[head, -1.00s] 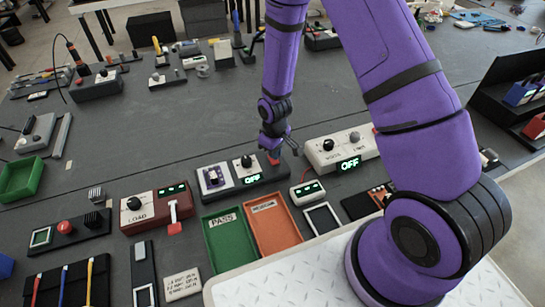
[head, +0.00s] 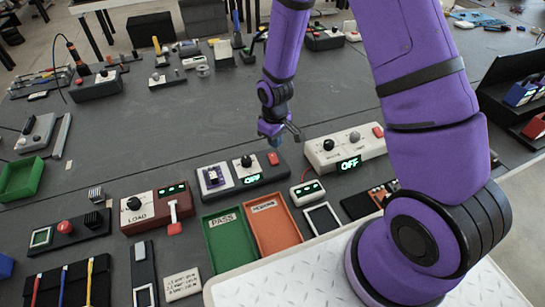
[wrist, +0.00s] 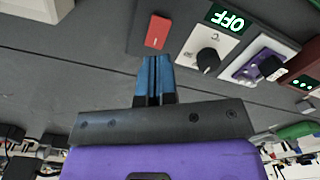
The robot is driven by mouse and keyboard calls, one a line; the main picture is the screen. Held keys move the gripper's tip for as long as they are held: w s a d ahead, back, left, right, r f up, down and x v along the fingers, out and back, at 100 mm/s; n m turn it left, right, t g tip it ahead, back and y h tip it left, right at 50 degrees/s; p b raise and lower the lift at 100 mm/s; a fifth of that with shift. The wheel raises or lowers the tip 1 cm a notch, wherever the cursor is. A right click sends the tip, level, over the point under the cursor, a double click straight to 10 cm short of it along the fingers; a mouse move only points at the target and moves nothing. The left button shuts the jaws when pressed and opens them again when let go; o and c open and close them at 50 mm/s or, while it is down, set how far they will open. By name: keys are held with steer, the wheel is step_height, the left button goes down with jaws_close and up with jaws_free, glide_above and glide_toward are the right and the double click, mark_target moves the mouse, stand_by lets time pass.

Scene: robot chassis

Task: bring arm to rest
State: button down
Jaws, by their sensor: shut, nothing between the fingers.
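My gripper (head: 277,142) hangs in the head view above the bench, just behind the dark tester box with a green OFF display (head: 252,179). In the wrist view its blue fingers (wrist: 154,76) are together with nothing between them. The box's red rocker switch (head: 273,158) is beside the gripper, and it also shows in the wrist view (wrist: 157,32). My fingers are apart from the switch in the wrist view. My purple arm reaches in from the right of the head view.
A white box with an OFF display (head: 343,150) stands right of the gripper. A green PASS tray (head: 228,239), an orange tray (head: 273,226) and a red LOAD box (head: 157,207) lie in front. The bench behind and left of the gripper is largely clear.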

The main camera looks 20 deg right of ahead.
stand_by(0.3)
steer(key=s+d+r+m+t, duration=0.1)
steer(key=s+d+r+m, duration=0.15)
steer(key=r, duration=1.05)
steer(key=s+d+r+m+t, duration=0.15)
steer(key=s+r, duration=0.25)
steer(key=r, duration=1)
steer(key=s+d+r+m+t, duration=0.1)
steer(key=s+r, duration=0.5)
steer(key=s, duration=0.3)
steer(key=s+d+r+m+t, duration=0.1)
steer(key=s+d+r, duration=0.1)
steer(key=s+r, duration=0.5)
steer(key=shift+s+t, duration=0.35)
steer(key=shift+s, duration=0.85)
